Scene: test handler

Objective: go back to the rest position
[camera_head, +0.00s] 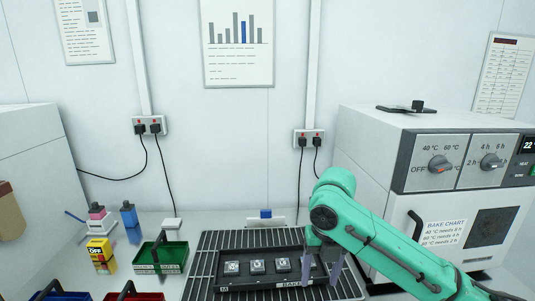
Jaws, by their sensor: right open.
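My right arm, green, comes in from the lower right. Its gripper (322,272) points down over the right end of a black tray (262,284), with its two fingers apart. The tray holds several small square pieces (257,266) in a row. The gripper hides the tray's right end, and I cannot tell whether the fingers touch it. I see nothing between the fingers. My left gripper is not in view.
The tray lies on a slatted dark rack (215,243). An oven (375,150) with dials stands close on the right, beside my arm. A green bin (160,257), red bin (134,296), blue bin (62,295) and yellow box (100,250) are on the left.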

